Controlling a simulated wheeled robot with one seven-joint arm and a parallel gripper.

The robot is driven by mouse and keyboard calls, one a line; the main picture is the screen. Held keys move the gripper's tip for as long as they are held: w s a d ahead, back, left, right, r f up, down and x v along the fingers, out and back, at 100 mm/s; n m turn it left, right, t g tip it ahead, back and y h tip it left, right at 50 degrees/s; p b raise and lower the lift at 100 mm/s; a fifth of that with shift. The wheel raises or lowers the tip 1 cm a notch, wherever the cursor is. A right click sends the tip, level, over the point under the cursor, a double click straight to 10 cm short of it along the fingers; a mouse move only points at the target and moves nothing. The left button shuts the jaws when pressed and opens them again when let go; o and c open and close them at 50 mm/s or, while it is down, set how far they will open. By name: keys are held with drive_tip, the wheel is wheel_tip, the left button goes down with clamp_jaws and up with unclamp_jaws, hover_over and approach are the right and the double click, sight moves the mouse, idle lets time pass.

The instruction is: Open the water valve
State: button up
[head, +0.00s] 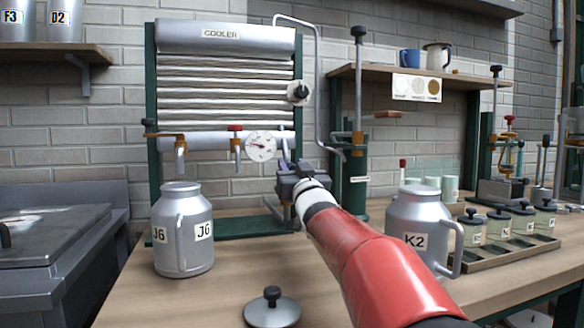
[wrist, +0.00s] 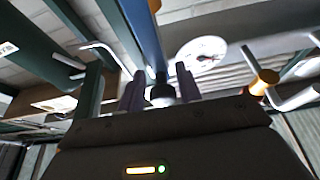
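The cooler (head: 225,77) stands against the brick wall, with a round gauge (head: 261,146) low on its front. My gripper (head: 291,165) is just right of and below the gauge. A small blue part (head: 285,143) shows just above it, mostly hidden by the gripper. In the wrist view, a blue bar (wrist: 146,35), seemingly the water valve's lever, runs down to a dark round knob (wrist: 162,95). The knob appears between the two fingers of my gripper (wrist: 160,90). The fingers are apart, with slim gaps beside the knob; I cannot tell if they touch it.
A red-topped tap (head: 236,143) and an orange-handled tap (head: 170,138) are left of the gauge. A black-knobbed fitting (head: 299,92) is above right. Milk can J6 (head: 183,230) stands left, can K2 (head: 417,225) right, and a lid (head: 272,308) lies in front.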

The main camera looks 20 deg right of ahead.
drive_tip(key=shift+o, duration=0.7)
drive_tip(key=shift+a, duration=0.1)
drive_tip(key=b+v, duration=0.1)
drive_tip(key=v, duration=0.7)
drive_tip(key=shift+b, duration=0.35)
drive_tip(key=shift+w+r, duration=0.1)
